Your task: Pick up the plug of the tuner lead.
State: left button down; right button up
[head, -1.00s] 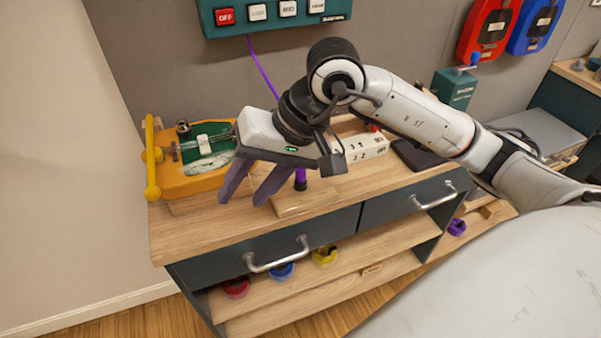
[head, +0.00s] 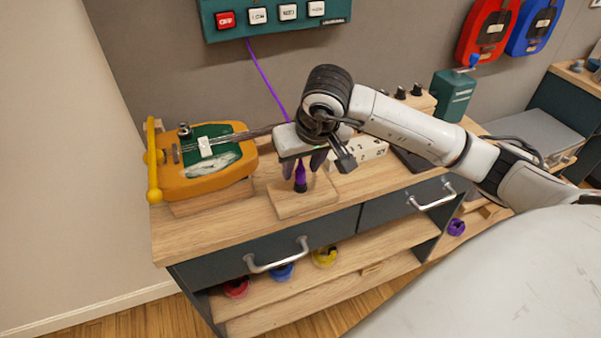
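The purple plug (head: 300,175) of the tuner lead stands upright with its black lower end on a small wooden block on the bench. Its purple lead (head: 266,80) runs up to the teal switch box on the wall. The fingers look apart, with a gap beside the plug. The plug's top is hidden by the gripper body. My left gripper is not in view.
An orange and green guitar-shaped device (head: 205,165) with a long neck lies left of my gripper. The wooden block (head: 318,197) sits near the bench front. A white numbered box (head: 365,150) stands behind to the right. Drawers with handles (head: 278,258) are below.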

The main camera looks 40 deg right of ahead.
aim_at(300, 166)
jog(key=shift+x, duration=0.75)
grip_shut()
jog(key=shift+r, duration=0.15)
notch_tip(300, 166, up, 9)
jog(key=shift+w+r, duration=0.1)
jog(key=shift+r, duration=0.15)
jog(key=shift+r+p, duration=0.8)
jog(key=shift+r, duration=0.85)
